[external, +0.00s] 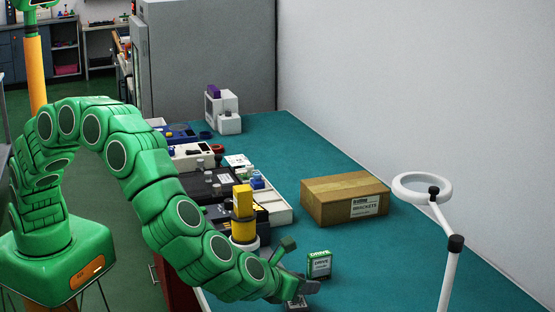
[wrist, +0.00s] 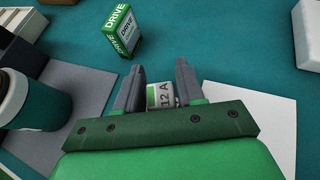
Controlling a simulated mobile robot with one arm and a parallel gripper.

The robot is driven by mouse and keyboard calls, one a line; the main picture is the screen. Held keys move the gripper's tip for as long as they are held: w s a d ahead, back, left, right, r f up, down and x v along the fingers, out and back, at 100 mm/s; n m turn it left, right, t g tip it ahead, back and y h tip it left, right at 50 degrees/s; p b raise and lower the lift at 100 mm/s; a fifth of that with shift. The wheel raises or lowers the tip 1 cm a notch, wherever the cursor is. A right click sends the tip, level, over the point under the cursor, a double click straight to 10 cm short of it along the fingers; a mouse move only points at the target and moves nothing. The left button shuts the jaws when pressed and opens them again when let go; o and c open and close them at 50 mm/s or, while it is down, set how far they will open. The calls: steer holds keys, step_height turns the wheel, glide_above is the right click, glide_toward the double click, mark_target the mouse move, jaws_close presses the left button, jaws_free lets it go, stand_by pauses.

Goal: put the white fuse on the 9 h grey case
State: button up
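My gripper (wrist: 160,72) is low over the bench's near side in the external view (external: 302,286). Its two grey fingers stand apart, one on each side of a small white and green block (wrist: 160,96) marked "12 A". I cannot tell whether they touch the block or whether it is the white fuse. Below my gripper in the external view, a small dark block with a pale label (external: 295,304) partly shows. Dark cases (external: 208,186) lie along the bench's left side, partly behind my arm; no "9 h" marking is readable on them.
A green and white DRIVE box (external: 319,264) stands just beyond my gripper and also shows in the wrist view (wrist: 122,32). A cardboard box (external: 345,198) and a white ring stand (external: 450,275) are to the right. A yellow-topped item (external: 243,205) is beside my arm.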

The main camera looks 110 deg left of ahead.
steer(key=o, duration=0.3)
steer(key=shift+d+r, duration=0.1)
steer(key=shift+r, duration=0.1)
steer(key=v, duration=1.1)
steer(key=shift+s+d+r, duration=0.15)
steer(key=shift+d+r, duration=0.05)
steer(key=shift+d, duration=0.15)
